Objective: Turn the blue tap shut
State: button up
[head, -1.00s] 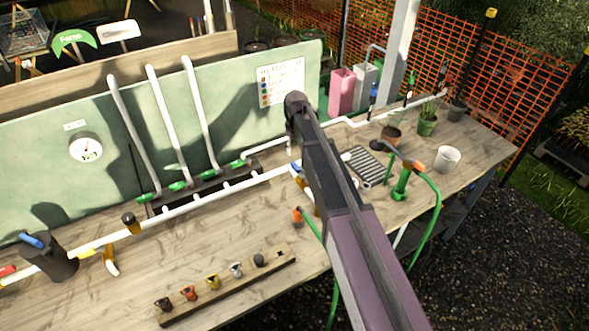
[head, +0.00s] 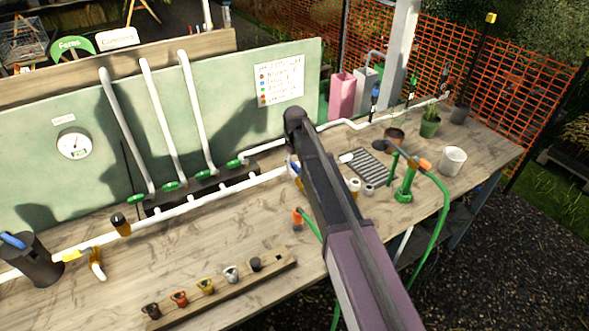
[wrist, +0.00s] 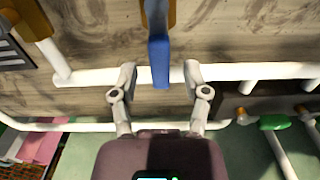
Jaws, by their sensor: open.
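The blue tap's lever (wrist: 159,60) hangs across the white pipe (wrist: 85,76) at roughly a right angle in the wrist view. Its brownish-yellow body shows at the top edge. My gripper (wrist: 160,70) is open, with one finger on each side of the lever's lower end. Gaps show between the lever and both fingers, so neither seems to touch it. In the head view, my arm hides most of the tap; a small blue part (head: 291,167) shows left of the arm. My fingers are hidden there.
A dark pot (head: 33,262) with a blue-handled item stands at far left. A wooden strip (head: 215,300) with several small coloured fittings lies in front. Green-valved upright pipes (head: 165,130) stand behind. A green hand pump (head: 405,185) and a white pot (head: 453,161) are at right.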

jog(key=shift+f, duration=0.35)
grip_shut()
jog(key=shift+d, duration=0.2)
